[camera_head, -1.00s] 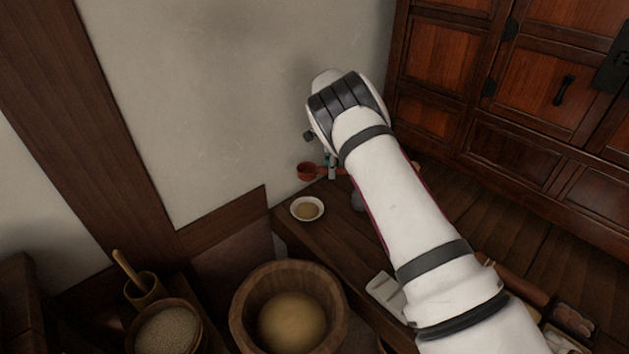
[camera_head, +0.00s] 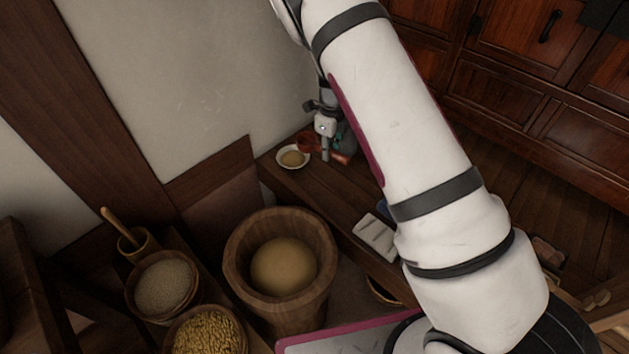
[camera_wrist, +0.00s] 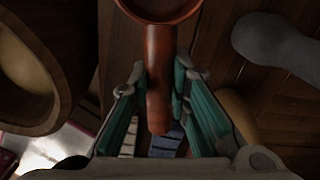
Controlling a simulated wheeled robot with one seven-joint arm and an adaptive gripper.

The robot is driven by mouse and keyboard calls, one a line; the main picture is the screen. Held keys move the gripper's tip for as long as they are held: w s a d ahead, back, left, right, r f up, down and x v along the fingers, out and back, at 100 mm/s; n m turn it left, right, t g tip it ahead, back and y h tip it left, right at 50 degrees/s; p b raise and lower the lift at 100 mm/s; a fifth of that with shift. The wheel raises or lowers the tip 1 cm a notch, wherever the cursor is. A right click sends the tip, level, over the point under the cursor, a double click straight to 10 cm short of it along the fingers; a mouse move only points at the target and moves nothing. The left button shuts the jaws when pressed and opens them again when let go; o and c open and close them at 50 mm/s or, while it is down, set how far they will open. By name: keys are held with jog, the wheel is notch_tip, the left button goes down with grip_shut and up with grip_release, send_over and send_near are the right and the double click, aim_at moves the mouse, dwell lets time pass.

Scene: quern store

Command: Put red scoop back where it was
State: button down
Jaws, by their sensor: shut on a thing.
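The red scoop (camera_head: 307,143) is beside a small white dish in the head view, its bowl close to the dish's upper right edge. In the wrist view the scoop (camera_wrist: 158,75) has its handle between the teal finger pads and its bowl cut off at the top edge. My gripper (camera_head: 334,152) is shut on the handle, low over the dark wooden bench (camera_head: 325,187). It also shows in the wrist view (camera_wrist: 158,100). I cannot tell whether the scoop touches the bench.
The white dish (camera_head: 292,158) holds something yellowish. A large wooden tub (camera_head: 235,245), a bowl of pale grain (camera_head: 163,285) and a bowl of golden grain (camera_head: 206,332) stand nearer. A grey rounded object (camera_wrist: 280,45) lies right of the scoop. A wall is behind the bench.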

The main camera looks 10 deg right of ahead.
jog(key=m, duration=0.2)
send_over(333, 196)
jog(key=f, duration=0.1)
notch_tip(333, 196, down, 9)
jog(key=b, duration=0.4)
jog(key=shift+w+f, duration=0.1)
jog(key=shift+f, duration=0.05)
jog(key=shift+f, duration=0.2)
jog(key=c, duration=1.5)
grip_release()
jog(key=shift+r, duration=0.1)
